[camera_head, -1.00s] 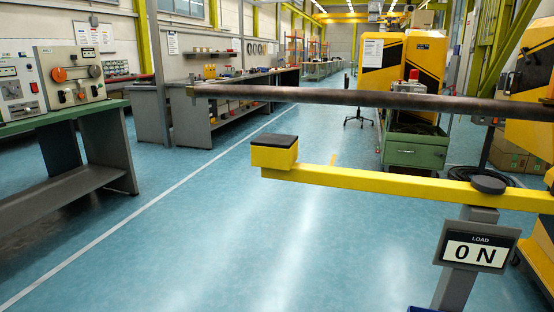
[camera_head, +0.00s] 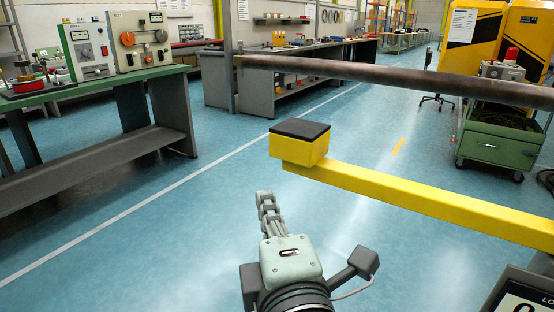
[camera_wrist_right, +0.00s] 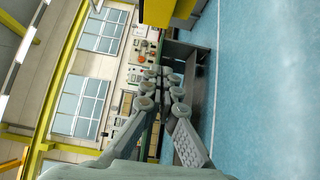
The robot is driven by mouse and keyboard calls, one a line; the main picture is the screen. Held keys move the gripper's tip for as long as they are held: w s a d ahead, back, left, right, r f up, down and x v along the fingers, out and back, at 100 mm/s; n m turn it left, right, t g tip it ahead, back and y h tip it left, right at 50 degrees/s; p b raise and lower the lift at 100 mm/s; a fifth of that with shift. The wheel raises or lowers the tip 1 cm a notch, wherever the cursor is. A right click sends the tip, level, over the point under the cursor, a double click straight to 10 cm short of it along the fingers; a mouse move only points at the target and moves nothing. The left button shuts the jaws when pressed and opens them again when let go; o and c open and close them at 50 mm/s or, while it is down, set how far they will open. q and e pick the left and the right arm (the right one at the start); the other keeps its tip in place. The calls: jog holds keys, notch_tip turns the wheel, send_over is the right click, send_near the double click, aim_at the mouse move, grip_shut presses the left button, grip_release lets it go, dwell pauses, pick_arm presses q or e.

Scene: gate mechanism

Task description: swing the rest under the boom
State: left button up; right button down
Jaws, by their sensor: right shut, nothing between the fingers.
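The rest is a yellow bar (camera_head: 430,206) with a yellow end block (camera_head: 297,150) and a black pad (camera_head: 300,129) on top. The boom (camera_head: 400,80) is a long dark brown pipe that crosses higher in the head view. A gap shows between pad and boom there. My right gripper (camera_head: 265,196) is shut and empty, below and slightly left of the end block in the head view, apart from it. In the right wrist view, its fingers (camera_wrist_right: 166,72) are together, with part of a yellow piece (camera_wrist_right: 170,12) at the top edge. My left gripper is out of view.
A green workbench (camera_head: 150,83) with control panels stands at the left. A load sign (camera_head: 520,300) is cut off at the lower right. A green cart (camera_head: 500,140) stands at the right behind the bar. The blue floor around the gripper is clear.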

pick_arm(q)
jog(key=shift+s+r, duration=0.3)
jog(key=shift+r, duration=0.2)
pick_arm(e)
jog(key=w, duration=1.3)
jog(key=shift+d, duration=0.4)
jog(key=shift+w, duration=0.1)
